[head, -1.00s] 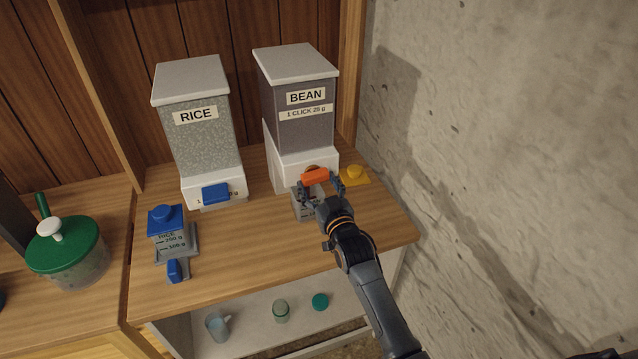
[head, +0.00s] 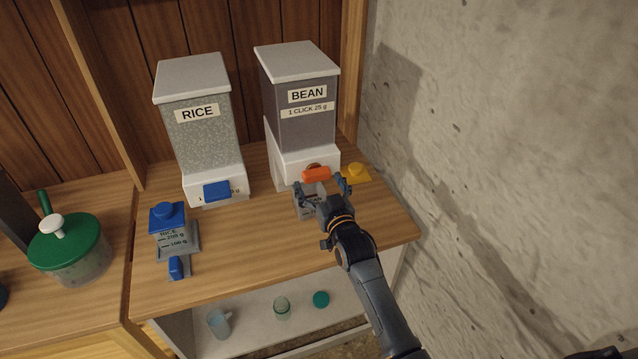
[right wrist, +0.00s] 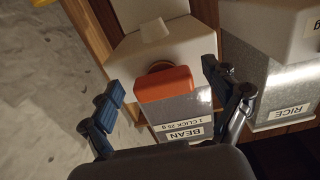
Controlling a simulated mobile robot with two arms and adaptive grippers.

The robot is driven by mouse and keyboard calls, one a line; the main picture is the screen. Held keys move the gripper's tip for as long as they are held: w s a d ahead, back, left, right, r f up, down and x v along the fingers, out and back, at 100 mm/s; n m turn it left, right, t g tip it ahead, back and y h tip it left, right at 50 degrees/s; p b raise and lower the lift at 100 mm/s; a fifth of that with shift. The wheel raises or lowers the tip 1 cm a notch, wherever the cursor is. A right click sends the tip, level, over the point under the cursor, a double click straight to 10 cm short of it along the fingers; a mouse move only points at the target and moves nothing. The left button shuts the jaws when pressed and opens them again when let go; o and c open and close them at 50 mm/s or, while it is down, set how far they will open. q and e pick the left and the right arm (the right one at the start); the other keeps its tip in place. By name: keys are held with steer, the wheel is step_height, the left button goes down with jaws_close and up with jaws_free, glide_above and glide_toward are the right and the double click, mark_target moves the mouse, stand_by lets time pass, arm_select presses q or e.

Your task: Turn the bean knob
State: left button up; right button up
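The bean dispenser (head: 302,110) is a grey box with a white lid and white base, labelled BEAN, at the back right of the counter. Its orange knob (head: 317,174) sits level on the front of the base; it also shows in the right wrist view (right wrist: 163,84). My right gripper (head: 324,188) is open in front of the knob. In the right wrist view its two fingers are spread left and right of the knob, apart from it. My left gripper is not in view.
The rice dispenser (head: 201,125) with a blue knob stands to the left. A blue-lidded rice container (head: 172,232) is in front of it. A yellow lid (head: 356,173) lies right of the bean dispenser, near the concrete wall (head: 500,150). A green-lidded jar (head: 70,250) stands far left.

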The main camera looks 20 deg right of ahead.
steer(key=shift+s, duration=0.15)
steer(key=s, duration=1.1)
steer(key=shift+s+d, duration=0.2)
steer(key=shift+s, duration=0.2)
